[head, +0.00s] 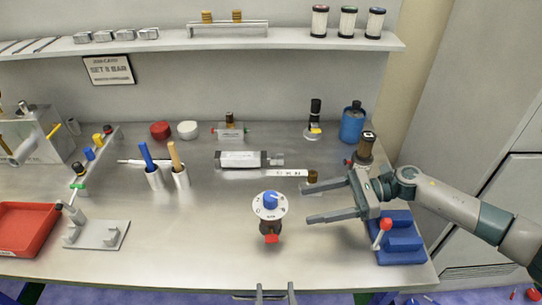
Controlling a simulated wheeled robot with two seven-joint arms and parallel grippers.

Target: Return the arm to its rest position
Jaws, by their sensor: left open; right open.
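My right gripper (308,203) reaches in from the right over the bench, its two long fingers spread and pointing left. Nothing is between the fingers. A regulator with a round white dial and blue knob (270,203) stands just left of the fingertips, apart from them. My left gripper (276,295) shows only as two finger ends at the bottom edge, near the bench's front edge. They are apart with nothing between them, and the rest of that arm is out of the picture.
A blue vise-like block with a red-knobbed lever (403,247) sits below my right gripper. A red tray (22,233) is at left. The front middle of the bench (190,265) is clear.

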